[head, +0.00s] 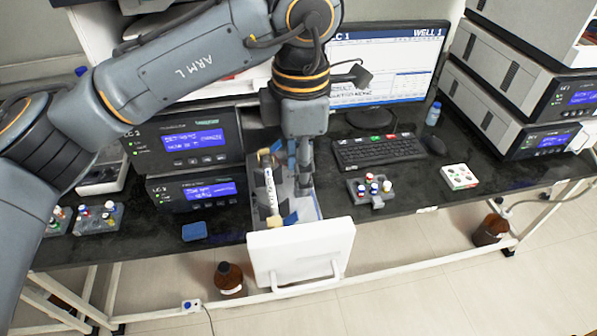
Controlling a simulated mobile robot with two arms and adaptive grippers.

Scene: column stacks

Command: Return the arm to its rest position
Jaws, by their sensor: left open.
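My left arm comes in from the left and reaches across the bench. My left gripper (301,178) points down at the middle of the view, over an open drawer with a white front (300,252). Its jaws are open. My right gripper is out of view.
Two stacked instruments (188,141) stand left of the drawer. A monitor (388,62), a keyboard (378,151) and a grey vial rack (372,190) are to the right. A blue sponge-like block (194,231) lies near the bench edge. Brown bottles (229,277) stand on the floor.

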